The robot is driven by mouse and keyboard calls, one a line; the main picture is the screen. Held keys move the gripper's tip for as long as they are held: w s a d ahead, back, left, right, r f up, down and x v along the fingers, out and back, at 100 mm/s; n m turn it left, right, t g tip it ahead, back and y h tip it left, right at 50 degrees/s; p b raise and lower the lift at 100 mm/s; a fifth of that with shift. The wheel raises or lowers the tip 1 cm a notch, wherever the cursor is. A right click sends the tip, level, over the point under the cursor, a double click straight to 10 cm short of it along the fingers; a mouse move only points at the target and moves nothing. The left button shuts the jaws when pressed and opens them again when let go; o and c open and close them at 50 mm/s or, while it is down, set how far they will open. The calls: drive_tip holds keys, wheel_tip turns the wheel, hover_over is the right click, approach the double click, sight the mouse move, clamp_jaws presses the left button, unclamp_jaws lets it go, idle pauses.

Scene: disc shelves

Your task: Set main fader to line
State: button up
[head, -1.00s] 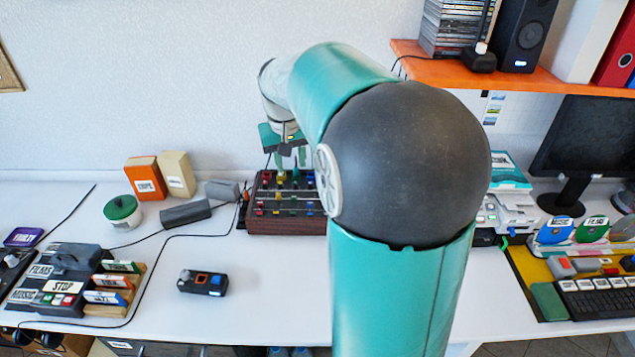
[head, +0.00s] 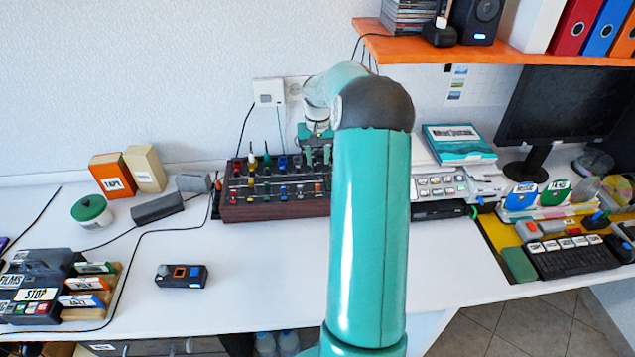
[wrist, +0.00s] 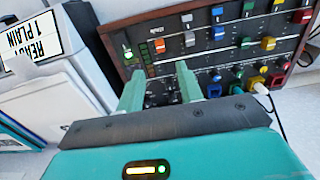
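The mixer (head: 275,211) is a dark panel with a red-brown wooden frame on the white desk, below the wall socket. It also shows in the wrist view (wrist: 150,14), with rows of coloured slider caps and knobs. A separate pale green cap (wrist: 128,53) sits near the panel's left end in the wrist view; I cannot read which fader is the main one or its line mark. My gripper (wrist: 161,84) is open, with its two green fingers apart and nothing seen between them. In the head view my gripper (head: 317,150) is over the mixer's right end, partly hidden by my arm.
A white label printer (head: 438,186) stands close to the mixer's right end, with a boxed item (head: 458,142) behind it. An orange shelf (head: 470,48) overhangs at upper right. A small control box (head: 181,276) lies in front.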

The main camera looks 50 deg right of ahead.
sight(318, 185)
wheel_tip(318, 185, down, 10)
drive_tip(key=shift+f, duration=0.2)
clamp_jaws()
